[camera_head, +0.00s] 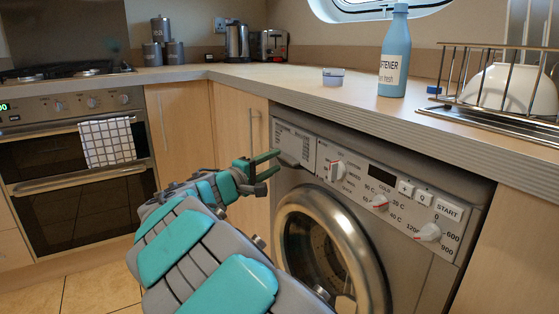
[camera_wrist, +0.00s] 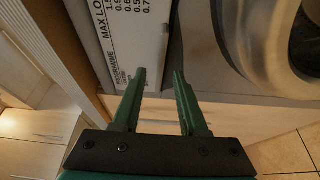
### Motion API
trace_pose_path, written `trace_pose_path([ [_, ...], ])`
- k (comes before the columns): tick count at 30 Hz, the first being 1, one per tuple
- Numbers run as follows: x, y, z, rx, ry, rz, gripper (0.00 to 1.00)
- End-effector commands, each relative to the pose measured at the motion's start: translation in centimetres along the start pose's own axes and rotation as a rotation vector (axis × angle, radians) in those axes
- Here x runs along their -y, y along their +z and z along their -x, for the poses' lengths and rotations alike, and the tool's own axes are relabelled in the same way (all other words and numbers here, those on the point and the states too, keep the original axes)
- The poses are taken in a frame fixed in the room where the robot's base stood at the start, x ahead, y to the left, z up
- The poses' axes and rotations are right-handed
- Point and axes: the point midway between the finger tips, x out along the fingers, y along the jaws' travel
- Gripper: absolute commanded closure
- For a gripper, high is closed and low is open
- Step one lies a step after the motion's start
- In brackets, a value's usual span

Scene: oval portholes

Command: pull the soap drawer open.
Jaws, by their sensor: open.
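The soap drawer (camera_head: 294,141) is the pale panel at the upper left of the washing machine's front. It looks shut, flush with the machine. In the wrist view the printed drawer front (camera_wrist: 130,35) shows at the top, turned on its side. My gripper (camera_head: 268,164) is open and empty, its green fingers in front of the lower left part of the drawer. In the wrist view the fingers (camera_wrist: 160,75) point toward the drawer's lower edge. I cannot tell whether they touch it.
The round washing machine door (camera_head: 330,250) is below the drawer. An oven (camera_head: 80,170) stands at the left. Floor is free between.

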Motion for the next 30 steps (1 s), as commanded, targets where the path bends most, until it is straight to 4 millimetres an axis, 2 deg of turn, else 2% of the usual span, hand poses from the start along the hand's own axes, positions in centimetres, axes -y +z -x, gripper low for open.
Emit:
trace_pose_path([
  [6,0.1,0.0,-2.4,0.002,-0.001,0.0,0.57],
  [17,0.1,0.0,-2.8,0.001,0.0,0.002,0.59],
  [27,0.1,0.0,-2.8,0.0,0.0,0.002,0.97],
  [28,0.1,0.0,-2.8,0.0,-0.001,0.002,1.0],
  [30,0.1,0.0,-2.8,0.0,-0.001,0.002,1.0],
])
